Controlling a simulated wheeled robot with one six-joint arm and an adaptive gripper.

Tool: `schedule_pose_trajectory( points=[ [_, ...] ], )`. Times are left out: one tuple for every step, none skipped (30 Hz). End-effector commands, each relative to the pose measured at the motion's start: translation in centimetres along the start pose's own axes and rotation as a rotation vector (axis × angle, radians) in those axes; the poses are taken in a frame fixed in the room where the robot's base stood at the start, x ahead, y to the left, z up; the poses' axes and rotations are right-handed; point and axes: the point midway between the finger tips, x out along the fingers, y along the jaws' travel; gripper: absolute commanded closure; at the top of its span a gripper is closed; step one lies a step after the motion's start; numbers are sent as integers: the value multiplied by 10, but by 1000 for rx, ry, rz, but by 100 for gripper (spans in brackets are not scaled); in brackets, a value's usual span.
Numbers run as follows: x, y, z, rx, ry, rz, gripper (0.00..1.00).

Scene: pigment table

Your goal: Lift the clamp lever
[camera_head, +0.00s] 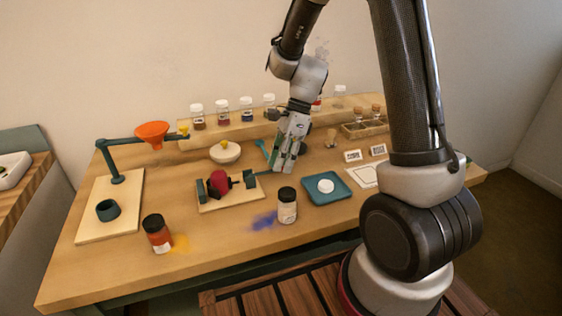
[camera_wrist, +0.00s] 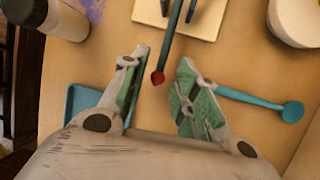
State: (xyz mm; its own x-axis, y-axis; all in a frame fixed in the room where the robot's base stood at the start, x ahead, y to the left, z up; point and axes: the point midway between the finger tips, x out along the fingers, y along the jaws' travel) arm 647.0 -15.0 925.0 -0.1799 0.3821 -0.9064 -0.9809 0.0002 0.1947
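The clamp stands on a pale wooden board (camera_head: 232,201), with a dark red jar (camera_head: 219,183) between its teal blocks. The clamp lever shows in the wrist view as a thin teal rod (camera_wrist: 170,45) ending in a red tip (camera_wrist: 157,77). My gripper (camera_head: 283,168) is to the right of the clamp in the head view, pointing down. In the wrist view its fingers (camera_wrist: 163,62) are open, one on each side of the red tip, with visible gaps. In the head view my gripper hides the lever's end.
A blue tray (camera_head: 312,197) with a white lump and a black-lidded bottle (camera_head: 287,206) stand nearby in front. A teal spoon (camera_wrist: 250,102) lies close to the right finger. A white bowl (camera_head: 224,152) stands behind the clamp. Bottles line the back shelf.

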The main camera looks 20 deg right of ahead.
Motion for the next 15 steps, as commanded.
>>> schedule_pose_trajectory(
  points=[
    [3, 0, 0, 0, 0, 1, 70],
    [4, 0, 0, 0, 0, 2, 70],
    [4, 0, 0, 0, 0, 1, 70],
    [5, 0, 0, 0, 0, 1, 70],
    [5, 0, 0, 0, 0, 1, 70],
    [5, 0, 0, 0, 0, 1, 70],
    [4, 0, 0, 0, 0, 1, 70],
    [4, 0, 0, 0, 0, 1, 70],
    [4, 0, 0, 0, 0, 1, 70],
    [4, 0, 0, 0, 0, 1, 75],
    [4, 0, 0, 0, 0, 1, 81],
    [4, 0, 0, 0, 0, 1, 88],
    [4, 0, 0, 0, 0, 1, 94],
    [4, 0, 0, 0, 0, 1, 99],
    [4, 0, 0, 0, 0, 1, 100]
  ],
)
